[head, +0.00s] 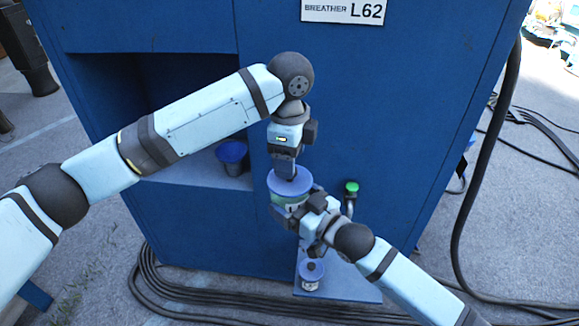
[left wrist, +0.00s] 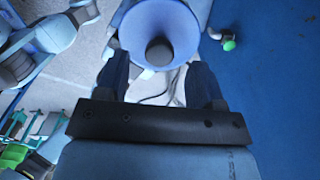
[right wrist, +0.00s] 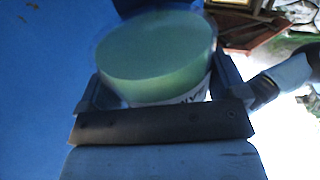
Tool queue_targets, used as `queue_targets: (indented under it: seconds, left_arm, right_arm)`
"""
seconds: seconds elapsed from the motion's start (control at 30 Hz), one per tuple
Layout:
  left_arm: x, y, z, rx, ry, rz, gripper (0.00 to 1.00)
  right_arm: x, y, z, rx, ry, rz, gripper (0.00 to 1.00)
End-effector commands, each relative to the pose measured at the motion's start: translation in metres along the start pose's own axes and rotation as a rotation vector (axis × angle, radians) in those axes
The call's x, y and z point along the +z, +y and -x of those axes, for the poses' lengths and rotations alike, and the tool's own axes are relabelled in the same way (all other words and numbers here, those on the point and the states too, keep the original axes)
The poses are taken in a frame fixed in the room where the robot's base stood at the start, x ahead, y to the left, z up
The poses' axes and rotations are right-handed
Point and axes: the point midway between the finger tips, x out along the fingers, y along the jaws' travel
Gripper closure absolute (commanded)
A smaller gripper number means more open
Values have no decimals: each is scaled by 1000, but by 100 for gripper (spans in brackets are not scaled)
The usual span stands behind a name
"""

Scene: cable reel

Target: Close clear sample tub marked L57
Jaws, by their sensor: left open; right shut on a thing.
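A clear tub (right wrist: 155,88) with green contents is held between the fingers of my right gripper (right wrist: 160,95), which is shut on it. Part of a white label shows; its marking cannot be read. A blue lid (head: 288,182) with a dark central knob is at the tub's top in the head view; whether it is fully seated I cannot tell. My left gripper (head: 285,172) points down over the lid. In the left wrist view, its open fingers are apart on either side of the knob (left wrist: 159,51), with the lid (left wrist: 135,25) beyond them.
A blue cabinet (head: 350,120) with a plate reading BREATHER L62 stands behind. A dark blue cup (head: 232,154) sits in its recess. A small lidded tub (head: 311,275) stands on a low blue ledge (head: 345,284). A green-capped pipe (head: 351,188) is close on the right. Cables lie on the floor.

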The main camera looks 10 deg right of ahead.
Motion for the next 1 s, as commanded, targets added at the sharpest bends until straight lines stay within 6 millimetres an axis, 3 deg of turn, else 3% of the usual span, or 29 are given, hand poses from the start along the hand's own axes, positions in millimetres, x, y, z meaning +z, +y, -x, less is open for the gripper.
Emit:
queue_targets:
  seconds: [0.2,0.4,1.0]
  left_arm:
    - [-1,0,49,-2,1,-1,38]
    - [0,0,77,-1,1,0,38]
    - [0,0,85,0,0,-1,38]
  right_arm:
    - [-1,0,0,0,2,0,52]
    - [-1,0,0,0,2,0,52]
    - [-1,0,0,0,2,0,52]
